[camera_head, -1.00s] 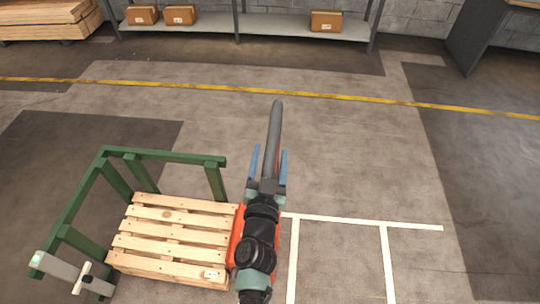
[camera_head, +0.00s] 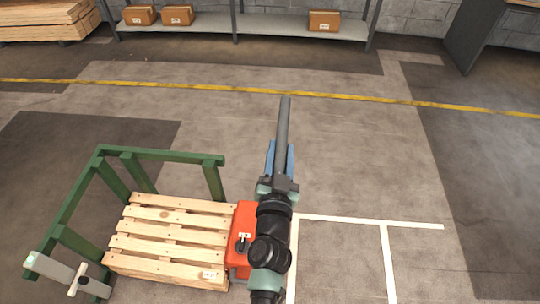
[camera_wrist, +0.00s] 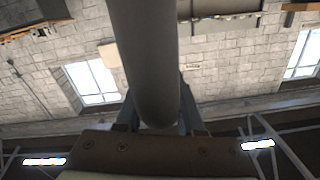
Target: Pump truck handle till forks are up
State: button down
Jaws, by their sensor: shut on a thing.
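The dark grey truck handle (camera_head: 285,115) is a thick round bar, rising past my gripper in the head view. My gripper (camera_head: 280,148) has a blue finger on each side of it and is shut on it. In the wrist view the handle (camera_wrist: 148,60) runs down between the fingers. The red-orange truck body (camera_head: 247,215) stands at the right end of a wooden pallet (camera_head: 168,240), partly hidden by my arm. The forks are hidden, so their height does not show.
A green frame (camera_head: 165,155) stands around the pallet's back and left side. White lines (camera_head: 370,222) mark the floor at right, where it is clear. A yellow line (camera_head: 200,87) crosses farther back, before a shelf (camera_head: 270,27) with several cartons.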

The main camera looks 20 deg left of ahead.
jog(key=w+d+f+m+b, duration=0.2)
jog(key=w+d+f+b, duration=0.1)
jog(key=d+b, duration=0.5)
jog(key=w+d+f+m+b, duration=0.2)
jog(key=d+f+b, duration=0.3)
jog(key=d, duration=0.8)
jog(key=w+d+f+m+b, duration=0.2)
jog(key=w+d+f+b, duration=0.2)
jog(key=d+b, duration=0.7)
jog(key=shift+d+m+b, duration=0.25)
jog(key=shift+m+b, duration=0.05)
jog(key=shift+w, duration=0.1)
jog(key=c, duration=0.9)
grip_release()
jog(key=o, duration=0.3)
jog(key=shift+r, duration=0.2)
jog(key=p+v, duration=0.1)
jog(key=v, duration=1.2)
jog(key=shift+a+r, duration=0.1)
